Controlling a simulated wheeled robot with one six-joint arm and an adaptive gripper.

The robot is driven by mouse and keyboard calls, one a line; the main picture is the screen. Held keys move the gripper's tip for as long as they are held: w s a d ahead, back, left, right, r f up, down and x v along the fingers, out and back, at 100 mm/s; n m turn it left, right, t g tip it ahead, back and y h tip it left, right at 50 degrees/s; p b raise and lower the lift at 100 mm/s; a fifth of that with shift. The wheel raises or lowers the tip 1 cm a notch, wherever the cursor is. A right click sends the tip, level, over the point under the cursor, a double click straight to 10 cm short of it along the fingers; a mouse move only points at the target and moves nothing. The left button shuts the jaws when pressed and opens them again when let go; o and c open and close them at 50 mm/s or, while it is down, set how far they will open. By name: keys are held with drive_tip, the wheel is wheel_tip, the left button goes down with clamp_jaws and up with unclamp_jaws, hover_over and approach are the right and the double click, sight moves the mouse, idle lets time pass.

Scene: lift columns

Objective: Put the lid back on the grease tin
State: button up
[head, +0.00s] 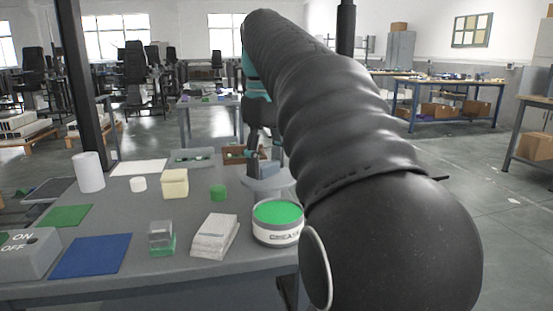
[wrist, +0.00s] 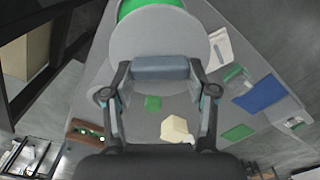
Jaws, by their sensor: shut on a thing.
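The grease tin (head: 278,232) is a white round tin with dark lettering, standing upright at the table's right front edge. Its top is uncovered and shows bright green inside; part of that green (wrist: 137,6) shows at the top of the wrist view. The lid (head: 270,185) is a flat grey disc, roughly level, just behind the tin. My gripper (wrist: 160,70) is shut on the lid's blue-grey bar handle, and the lid's disc (wrist: 160,38) spreads beyond the fingers, hiding part of the tin. In the head view my arm hides part of the gripper.
A brown tray (head: 240,154) lies at the back.

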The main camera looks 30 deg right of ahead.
drive_tip(key=shift+s+d+m, duration=0.5)
drive_tip(key=shift+d+m, duration=0.2)
drive_tip(key=shift+d, duration=0.15)
drive_tip(key=shift+f+b, duration=0.3)
drive_tip(key=shift+f, duration=0.7)
drive_tip(key=shift+f+b, duration=1.8)
drive_tip(key=shift+f, duration=0.35)
drive_tip(key=shift+r+p, duration=0.1)
drive_tip(key=shift+p, duration=0.4)
drive_tip(key=shift+f+p, duration=0.25)
drive_tip(key=shift+p, duration=0.15)
drive_tip(key=o, duration=1.2)
drive_tip(key=shift+o, duration=0.2)
